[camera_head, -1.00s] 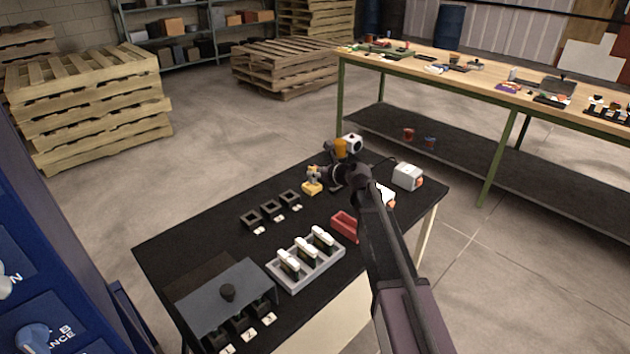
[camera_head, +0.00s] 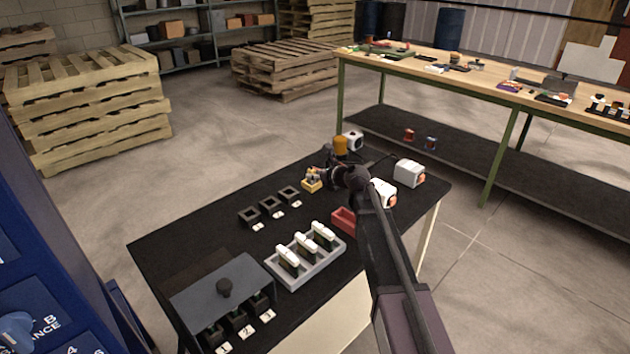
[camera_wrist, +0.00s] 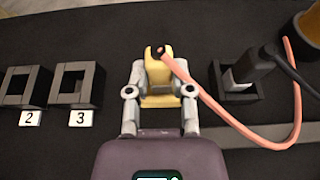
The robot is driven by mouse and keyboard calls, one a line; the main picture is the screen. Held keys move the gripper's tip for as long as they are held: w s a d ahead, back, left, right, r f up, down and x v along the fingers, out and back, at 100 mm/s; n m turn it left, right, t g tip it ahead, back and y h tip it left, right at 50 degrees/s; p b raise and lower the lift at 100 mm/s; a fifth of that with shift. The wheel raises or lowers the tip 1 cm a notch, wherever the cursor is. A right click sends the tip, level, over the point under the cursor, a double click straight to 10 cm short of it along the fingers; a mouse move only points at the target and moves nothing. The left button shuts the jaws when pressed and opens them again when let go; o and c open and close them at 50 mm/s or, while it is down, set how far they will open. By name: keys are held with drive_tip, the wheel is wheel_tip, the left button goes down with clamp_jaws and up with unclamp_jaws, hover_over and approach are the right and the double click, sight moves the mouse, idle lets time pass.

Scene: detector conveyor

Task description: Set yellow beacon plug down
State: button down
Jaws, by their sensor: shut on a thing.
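The yellow beacon plug (camera_wrist: 158,75) is between the two fingers of my gripper (camera_wrist: 160,88) in the wrist view. The fingers are shut on its sides. A pink cable (camera_wrist: 225,115) runs from the plug, curving right toward the amber beacon (camera_wrist: 309,32). In the head view the yellow plug (camera_head: 312,183) is low over the black tabletop, left of the amber beacon (camera_head: 340,146). My gripper (camera_head: 313,174) is small there and partly merges with the plug. I cannot tell whether the plug's underside touches the table.
Black square sockets (camera_head: 270,207) with number labels stand in a row left of the plug. A black plug (camera_wrist: 250,66) with a dark cable sits in a socket to its right. A red tray (camera_head: 344,220), a grey rack (camera_head: 322,266) and white devices (camera_head: 408,173) share the table.

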drive_tip(key=shift+f, duration=0.15)
drive_tip(key=shift+f, duration=0.1)
drive_tip(key=shift+c, duration=2.4)
unclamp_jaws()
drive_tip(key=shift+r, duration=0.3)
drive_tip(key=p+v, duration=0.4)
drive_tip(key=v, duration=0.8)
drive_tip(key=shift+p, duration=0.35)
drive_tip(key=shift+f, duration=0.1)
